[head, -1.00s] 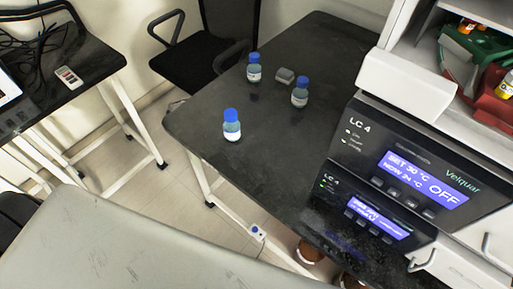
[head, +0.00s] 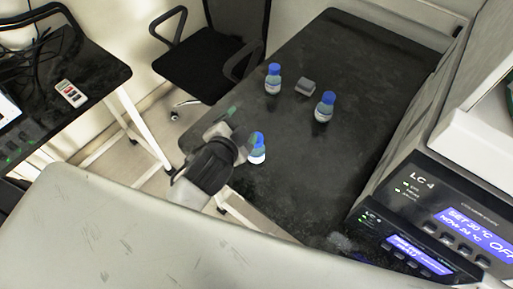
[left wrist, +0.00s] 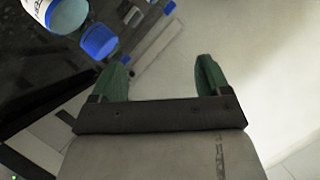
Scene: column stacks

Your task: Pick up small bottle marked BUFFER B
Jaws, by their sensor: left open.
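Three small bottles with blue caps stand upright on the black bench: a front one (head: 257,150), a back left one (head: 273,80) and a back right one (head: 325,107). Their labels are too small to read, so I cannot tell which is BUFFER B. My right gripper is not in view.
A small grey object (head: 306,87) lies between the back bottles. The LC 4 instruments (head: 440,210) stand at the bench's right. A pale surface (head: 130,235) fills the lower left. The bench's middle is clear.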

